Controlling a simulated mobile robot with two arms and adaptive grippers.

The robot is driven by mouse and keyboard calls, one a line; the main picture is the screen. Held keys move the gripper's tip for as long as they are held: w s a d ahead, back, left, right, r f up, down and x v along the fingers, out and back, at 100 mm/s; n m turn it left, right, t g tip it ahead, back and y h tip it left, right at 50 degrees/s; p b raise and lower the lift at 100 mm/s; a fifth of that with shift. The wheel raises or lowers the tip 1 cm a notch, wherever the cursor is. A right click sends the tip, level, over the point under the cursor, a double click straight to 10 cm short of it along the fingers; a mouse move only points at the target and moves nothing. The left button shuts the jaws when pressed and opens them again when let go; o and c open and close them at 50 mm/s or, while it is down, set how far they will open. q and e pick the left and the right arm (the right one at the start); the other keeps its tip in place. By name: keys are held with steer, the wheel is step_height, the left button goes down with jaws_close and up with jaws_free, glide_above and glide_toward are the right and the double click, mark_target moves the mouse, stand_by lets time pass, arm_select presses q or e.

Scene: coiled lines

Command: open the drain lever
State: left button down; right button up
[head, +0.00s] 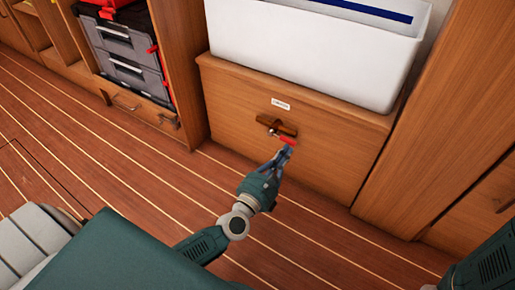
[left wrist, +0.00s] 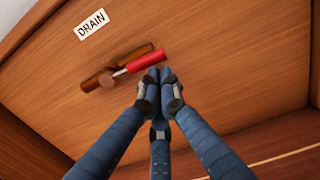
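The drain lever has a red handle (head: 288,141) on a brown wooden-looking mount (head: 273,123) on the front of a wooden cabinet. In the left wrist view the red handle (left wrist: 147,62) points right and slightly up from a round pivot, with the mount (left wrist: 103,78) behind it. My left gripper (head: 286,152) is just below the handle in the head view. My right gripper is out of view.
A white bin (head: 310,55) stands on top of the drain cabinet (head: 235,100). Grey stacked cases (head: 125,45) sit in a shelf at the left. A tall wooden panel (head: 420,130) rises at the right. The striped wooden floor (head: 110,160) is clear before the cabinet.

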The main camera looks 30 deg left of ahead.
arm_select(q)
steer(key=s, duration=1.2)
steer(key=shift+a+f, duration=0.3)
steer(key=shift+a, duration=0.15)
steer(key=shift+s+f, duration=0.1)
